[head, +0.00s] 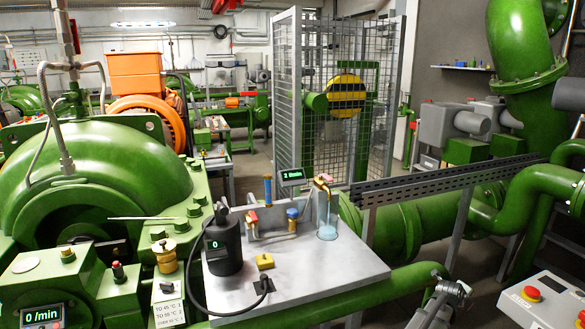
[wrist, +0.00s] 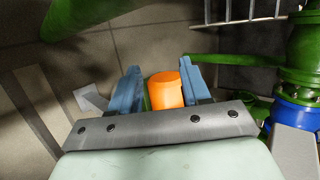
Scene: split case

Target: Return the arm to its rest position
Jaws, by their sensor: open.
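In the wrist view, the two blue fingers of my gripper (wrist: 158,68) stand apart at the front of a grey bar. An orange rounded object (wrist: 167,90) shows between them, with a bit of green at its left. I cannot tell how far beyond the fingers it lies. The wrist view looks down over a tiled floor (wrist: 140,45). I cannot make out my gripper for sure in the head view.
A mesh cage (head: 345,60) stands farther back. A red-button box (head: 550,297) is at right.

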